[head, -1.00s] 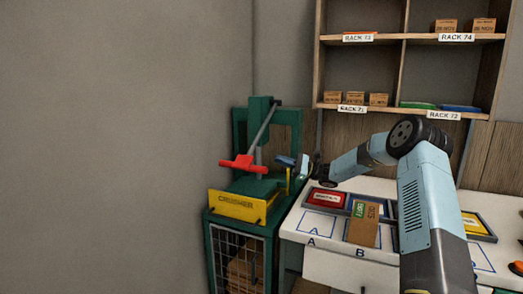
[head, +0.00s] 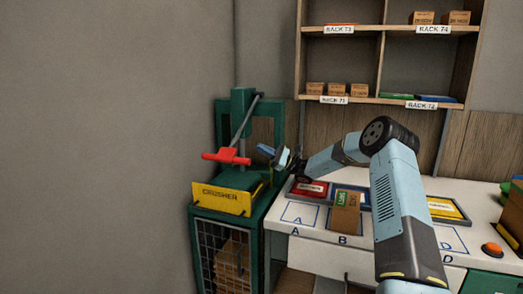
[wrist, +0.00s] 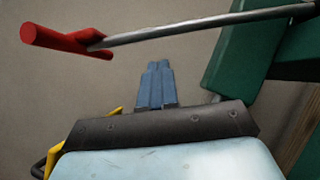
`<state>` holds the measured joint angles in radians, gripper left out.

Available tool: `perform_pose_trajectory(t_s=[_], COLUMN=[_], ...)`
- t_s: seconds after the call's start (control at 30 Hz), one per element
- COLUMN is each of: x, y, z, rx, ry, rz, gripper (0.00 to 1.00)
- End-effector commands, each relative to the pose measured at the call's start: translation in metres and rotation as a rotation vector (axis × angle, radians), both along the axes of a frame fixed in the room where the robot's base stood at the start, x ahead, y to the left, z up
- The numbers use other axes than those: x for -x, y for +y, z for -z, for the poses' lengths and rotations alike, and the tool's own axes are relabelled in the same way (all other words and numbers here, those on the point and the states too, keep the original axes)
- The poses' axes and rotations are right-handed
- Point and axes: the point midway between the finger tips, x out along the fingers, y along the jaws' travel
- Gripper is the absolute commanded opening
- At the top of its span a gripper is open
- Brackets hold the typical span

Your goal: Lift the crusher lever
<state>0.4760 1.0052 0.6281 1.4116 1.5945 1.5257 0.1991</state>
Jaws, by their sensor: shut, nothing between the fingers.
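The green crusher (head: 238,110) stands at the left, with a yellow front plate (head: 222,198) marked CRUSHER. Its lever is a grey rod (head: 244,120) that slopes down to a red crossbar handle (head: 226,156). In the wrist view the red handle (wrist: 66,38) is at the upper left and the grey rod (wrist: 200,25) runs to the upper right. My gripper (head: 264,149) is shut and empty, to the right of the red handle and apart from it. In the wrist view my gripper (wrist: 157,64) points toward the rod, with a gap between them.
A white table (head: 390,255) stands right of the crusher, with coloured trays and a brown box (head: 346,212). Wooden shelves (head: 380,100) hang behind it. A wire cage (head: 222,255) is under the crusher. A grey wall is close on the left.

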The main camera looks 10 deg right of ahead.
Motion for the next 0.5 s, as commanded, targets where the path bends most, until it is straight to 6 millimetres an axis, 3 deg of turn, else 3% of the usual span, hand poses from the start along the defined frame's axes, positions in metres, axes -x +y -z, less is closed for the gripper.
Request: perform_pose_trajectory(t_s=[0.2, 0.5], x=[-0.005, -0.01], y=[0.034, 0.062], z=[-0.019, -0.035], rx=[0.001, 0.001], ry=[-0.002, -0.001], rz=[-0.002, -0.001], gripper=[0.0, 0.0])
